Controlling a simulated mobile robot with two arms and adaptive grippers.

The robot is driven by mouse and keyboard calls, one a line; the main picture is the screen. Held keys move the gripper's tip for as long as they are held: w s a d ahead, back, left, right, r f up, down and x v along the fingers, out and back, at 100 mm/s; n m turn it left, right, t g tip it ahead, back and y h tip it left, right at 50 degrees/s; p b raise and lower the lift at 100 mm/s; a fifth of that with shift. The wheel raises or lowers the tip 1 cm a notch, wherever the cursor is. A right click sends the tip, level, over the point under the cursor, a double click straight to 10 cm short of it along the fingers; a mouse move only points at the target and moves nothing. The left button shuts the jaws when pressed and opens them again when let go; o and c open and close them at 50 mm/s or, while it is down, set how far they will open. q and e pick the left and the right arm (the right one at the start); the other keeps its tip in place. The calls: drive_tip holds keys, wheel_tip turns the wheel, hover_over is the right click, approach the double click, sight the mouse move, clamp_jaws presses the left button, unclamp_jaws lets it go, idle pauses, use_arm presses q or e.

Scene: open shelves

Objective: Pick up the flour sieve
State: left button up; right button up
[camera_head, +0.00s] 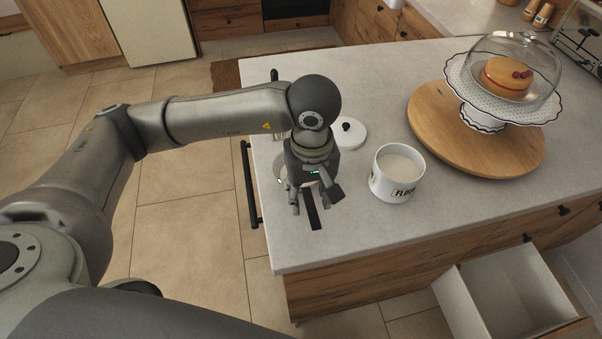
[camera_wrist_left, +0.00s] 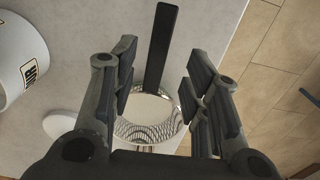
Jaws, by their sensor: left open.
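The flour sieve lies on the grey counter (camera_head: 440,215) near its left edge. In the head view its black handle (camera_head: 314,212) points toward the front, and its round bowl is mostly hidden behind my left gripper (camera_head: 311,203). In the left wrist view the black handle (camera_wrist_left: 162,45) runs up between the fingers, and the metal mesh bowl (camera_wrist_left: 148,118) shows below it. My left gripper (camera_wrist_left: 162,62) is open above the sieve, with one finger on each side of the handle. Nothing is held. My right gripper is in neither view.
A white flour canister (camera_head: 397,173) filled with white flour stands close to the right of the gripper. Its lid (camera_head: 349,133) lies behind. A wooden board (camera_head: 430,120) with a cake stand (camera_head: 484,119) is farther right. A drawer (camera_head: 505,289) is open at the front right.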

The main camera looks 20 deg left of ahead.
sight(311, 206)
use_arm(q)
drive_tip(key=f+p, duration=0.2)
drive_tip(key=f, duration=0.1)
drive_tip(key=shift+s+d+f, duration=0.1)
drive_tip(key=shift+d+f, duration=0.1)
drive_tip(key=shift+f, duration=0.75)
clamp_jaws()
drive_tip(key=shift+r, duration=0.1)
